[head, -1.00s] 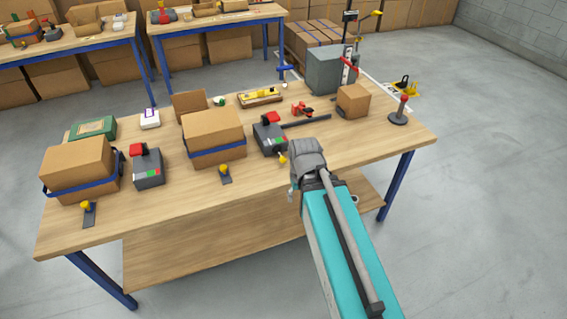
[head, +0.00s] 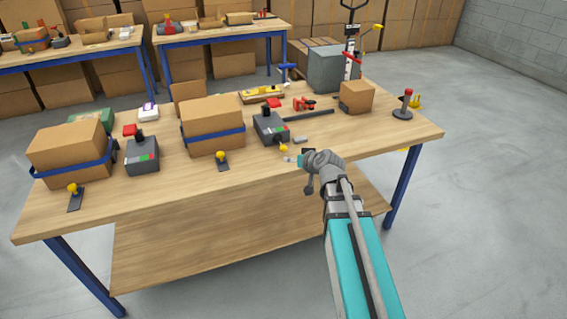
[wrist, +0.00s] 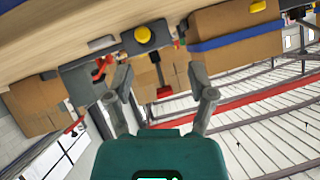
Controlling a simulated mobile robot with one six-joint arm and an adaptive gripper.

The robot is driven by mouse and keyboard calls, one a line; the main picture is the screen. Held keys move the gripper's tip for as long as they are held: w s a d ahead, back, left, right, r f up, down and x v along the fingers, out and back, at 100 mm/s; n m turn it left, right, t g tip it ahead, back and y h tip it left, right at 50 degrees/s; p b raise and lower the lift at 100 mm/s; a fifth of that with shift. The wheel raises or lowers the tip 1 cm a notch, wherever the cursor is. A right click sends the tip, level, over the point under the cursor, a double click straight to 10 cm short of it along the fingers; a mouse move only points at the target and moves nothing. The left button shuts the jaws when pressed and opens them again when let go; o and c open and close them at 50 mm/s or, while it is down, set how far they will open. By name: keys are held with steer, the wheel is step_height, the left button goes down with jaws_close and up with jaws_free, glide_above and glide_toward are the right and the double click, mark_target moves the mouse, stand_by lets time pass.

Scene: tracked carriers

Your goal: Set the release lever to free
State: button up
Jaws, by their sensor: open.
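A yellow-knobbed lever (head: 283,149) stands near the table's front edge, in front of a grey box with a red handle (head: 271,127). In the wrist view the yellow knob (wrist: 143,34) sits on a dark base, above and beyond my fingers. Two similar yellow-knobbed levers stand further left, a middle one (head: 221,156) and a left one (head: 73,188). I cannot tell from any marking which is the release lever or which way is free. My gripper (head: 303,166) is just right of the nearest knob, apart from it. In the wrist view its fingers (wrist: 165,84) are spread and empty.
Cartons with blue straps (head: 212,138) (head: 68,158) and another grey box with a red handle (head: 142,155) stand on the table (head: 180,188). A small carton (head: 357,97) and a red-topped stick (head: 404,103) are at the right. The front right tabletop is clear.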

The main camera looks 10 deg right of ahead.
steer(key=d+t, duration=0.1)
steer(key=w+d+b, duration=0.1)
steer(key=shift+w+d+f+m+t+h, duration=0.1)
steer(key=shift+w+d+m+t+h, duration=0.05)
steer(key=shift+d+m+t+h, duration=0.2)
steer(key=shift+a, duration=0.15)
